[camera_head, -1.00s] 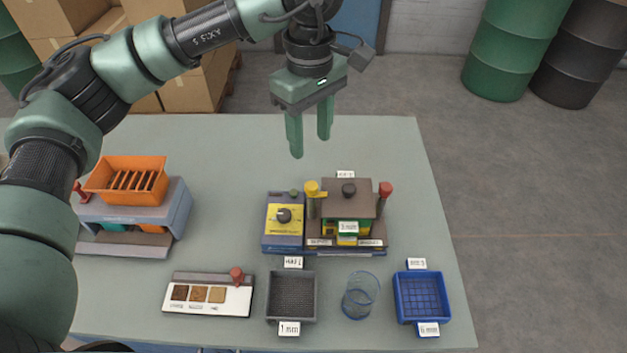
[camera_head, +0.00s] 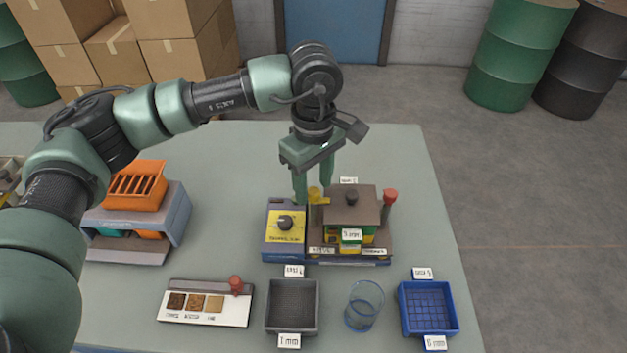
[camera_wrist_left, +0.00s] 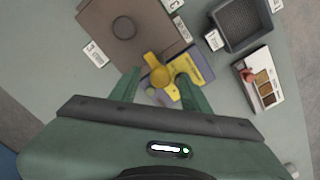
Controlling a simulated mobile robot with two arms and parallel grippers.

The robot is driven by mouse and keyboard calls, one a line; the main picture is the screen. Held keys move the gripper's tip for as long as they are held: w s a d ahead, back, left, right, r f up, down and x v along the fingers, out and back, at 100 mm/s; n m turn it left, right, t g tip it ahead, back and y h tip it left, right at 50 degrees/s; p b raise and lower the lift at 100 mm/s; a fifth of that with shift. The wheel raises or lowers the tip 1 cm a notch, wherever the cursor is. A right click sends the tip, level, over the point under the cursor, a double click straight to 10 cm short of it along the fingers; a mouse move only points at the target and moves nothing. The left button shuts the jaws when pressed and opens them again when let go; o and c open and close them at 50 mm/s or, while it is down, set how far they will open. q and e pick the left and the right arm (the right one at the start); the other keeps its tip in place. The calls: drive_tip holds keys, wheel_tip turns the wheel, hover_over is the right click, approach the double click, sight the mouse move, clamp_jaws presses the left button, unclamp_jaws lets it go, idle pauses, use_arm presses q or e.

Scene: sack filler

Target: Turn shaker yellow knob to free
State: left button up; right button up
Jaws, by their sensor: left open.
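The shaker (camera_head: 350,205) stands on the table with a brown lid and a label reading 3 mm. Its yellow knob (camera_head: 315,195) sits on a post at its left back corner; a red knob (camera_head: 389,196) is on the right post. My left gripper (camera_head: 314,197) points down with open fingers on either side of the yellow knob in the head view. In the left wrist view the yellow knob (camera_wrist_left: 156,71) with its arm lies ahead of and between the two fingertips (camera_wrist_left: 157,78). Contact cannot be told. My right gripper is not in view.
A grey sieve (camera_head: 292,281), a clear beaker (camera_head: 364,306) and a blue sieve (camera_head: 402,309) stand in front. An orange hopper (camera_head: 136,185) is at left. The table behind is clear.

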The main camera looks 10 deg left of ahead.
use_arm(q)
drive_tip(key=shift+f, duration=0.25)
clamp_jaws()
